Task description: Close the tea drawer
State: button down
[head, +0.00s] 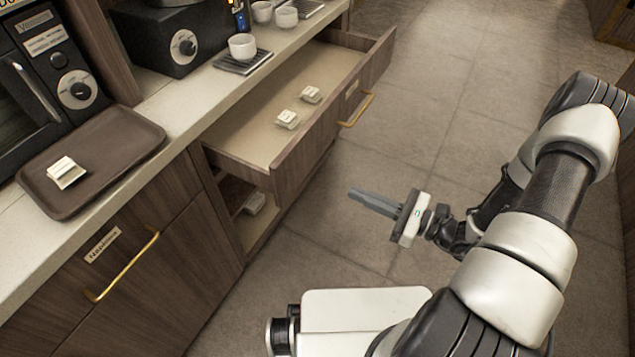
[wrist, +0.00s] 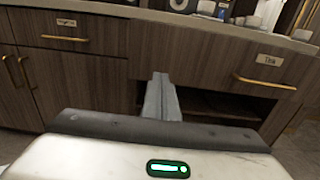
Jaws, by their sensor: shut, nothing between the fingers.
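The tea drawer (head: 285,165) is pulled out from the counter in the head view. Its wooden front has a brass handle (head: 356,109), and two small pale packets (head: 287,119) lie inside. In the wrist view its front (wrist: 215,58) bears a label (wrist: 270,60) that seems to read Tea, with the handle (wrist: 265,82) at the right. My gripper (head: 352,193) is shut and empty, out in front of the drawer and apart from it, with its fingers pointing toward the cabinets. The shut fingers (wrist: 161,78) also show in the wrist view, left of the handle.
Below the drawer is an open compartment with a pale packet (head: 255,201). A shut Napkins drawer (head: 150,265) is nearer. The counter holds a brown tray (head: 140,134), a microwave (head: 40,75), a black appliance (head: 170,35) and white cups (head: 242,46). The tiled floor (head: 440,100) is clear.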

aim_at(298, 169)
jog(key=b+x, duration=0.2)
jog(key=x, duration=1.2)
jog(key=shift+w+a, duration=0.2)
jog(key=shift+a, duration=0.3)
jog(key=b+x, duration=0.1)
jog(key=x, duration=2)
jog(key=shift+w+a, duration=0.1)
jog(key=shift+w, duration=0.05)
jog(key=shift+w+a+r, duration=0.1)
jog(key=shift+a+r, duration=0.05)
jog(key=shift+a, duration=0.1)
jog(key=shift+a+r, duration=0.1)
jog(key=shift+r, duration=0.05)
